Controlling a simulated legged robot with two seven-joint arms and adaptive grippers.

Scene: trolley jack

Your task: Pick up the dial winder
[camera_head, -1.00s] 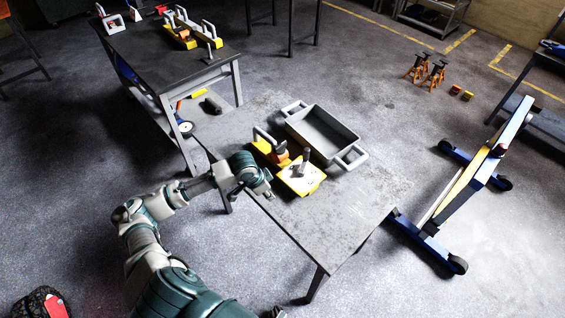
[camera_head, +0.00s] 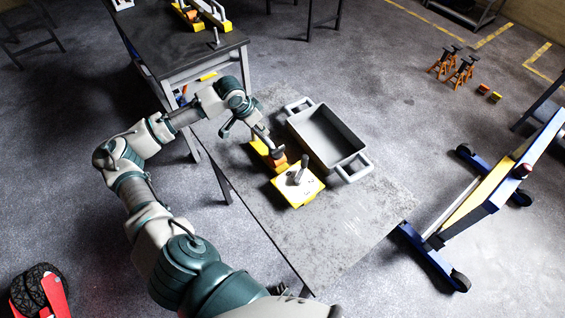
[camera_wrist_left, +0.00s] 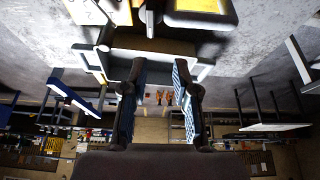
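What looks like the dial winder is a yellow box with a white top face (camera_head: 310,187) and an upright grey handle, on the near table. Directly behind it is a yellow base with an orange block (camera_head: 279,160); its grey handle is largely hidden by my left gripper. My left gripper (camera_head: 270,146) points down just above that orange block, behind and left of the white-faced box. In the left wrist view, its two fingers (camera_wrist_left: 157,85) are wide apart with nothing between them. Yellow parts show at that view's top edge. My right gripper is not in view.
A grey tray (camera_head: 313,121) with two handles stands on the near table (camera_head: 345,223) beside the yellow parts. The table's front right is clear. A second table (camera_head: 165,45) with similar yellow items stands behind left. A blue and yellow jack (camera_head: 480,195) is on the floor right.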

